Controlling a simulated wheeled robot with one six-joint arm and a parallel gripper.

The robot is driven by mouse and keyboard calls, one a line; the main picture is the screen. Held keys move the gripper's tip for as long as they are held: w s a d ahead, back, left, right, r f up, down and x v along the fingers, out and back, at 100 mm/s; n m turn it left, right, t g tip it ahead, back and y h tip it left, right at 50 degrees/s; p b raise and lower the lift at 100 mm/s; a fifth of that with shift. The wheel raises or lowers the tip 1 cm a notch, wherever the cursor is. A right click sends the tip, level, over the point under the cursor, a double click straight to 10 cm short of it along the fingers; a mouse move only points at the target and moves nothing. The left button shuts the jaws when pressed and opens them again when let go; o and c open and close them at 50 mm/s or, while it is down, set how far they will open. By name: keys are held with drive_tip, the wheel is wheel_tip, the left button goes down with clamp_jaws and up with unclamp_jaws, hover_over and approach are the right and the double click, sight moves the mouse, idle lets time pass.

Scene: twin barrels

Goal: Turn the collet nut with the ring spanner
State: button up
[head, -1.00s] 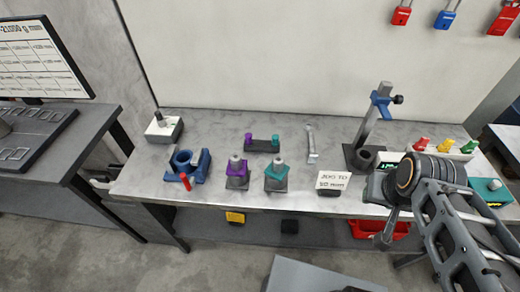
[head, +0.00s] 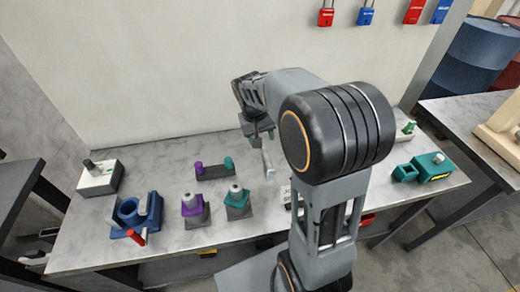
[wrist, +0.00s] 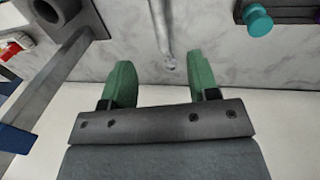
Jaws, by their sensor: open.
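The ring spanner (head: 268,162) is a slim grey metal tool lying on the bench, right of the dark double-post holder. In the wrist view its shank (wrist: 161,28) comes down from the top edge, its end lying near the gap between the fingertips. My gripper (head: 258,134) is open and empty at the spanner's far end; its green fingers (wrist: 160,78) are apart in the wrist view, not closed on it. A purple stand (head: 194,205) and a teal stand (head: 238,205) carry grey tops. A blue fixture (head: 135,215) has a red handle. I cannot tell which part is the collet nut.
The dark holder (head: 213,173) has purple and teal posts. In the wrist view a grey upright post (wrist: 62,75) and round socket (wrist: 55,10) stand close on the left. A white box (head: 98,176) is at far left, a teal box (head: 432,168) at right. My arm hides the bench's centre right.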

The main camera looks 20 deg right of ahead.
sight(267, 157)
drive_tip(key=f, duration=0.2)
drive_tip(key=w+d+f, duration=0.1)
drive_tip(key=f, duration=0.2)
drive_tip(key=d+f, duration=0.1)
drive_tip(key=f, duration=0.2)
drive_tip(key=shift+w, duration=0.15)
drive_tip(key=shift+d+f+p, duration=0.15)
drive_tip(key=shift+d+f, duration=0.05)
drive_tip(key=shift+f, duration=0.85)
drive_tip(key=shift+d+f+p, duration=0.2)
drive_tip(key=shift+f, duration=0.8)
drive_tip(key=shift+d+f+p, duration=0.15)
drive_tip(key=shift+d+f, duration=0.05)
drive_tip(key=shift+f, duration=0.85)
drive_tip(key=shift+c, duration=0.3)
clamp_jaws()
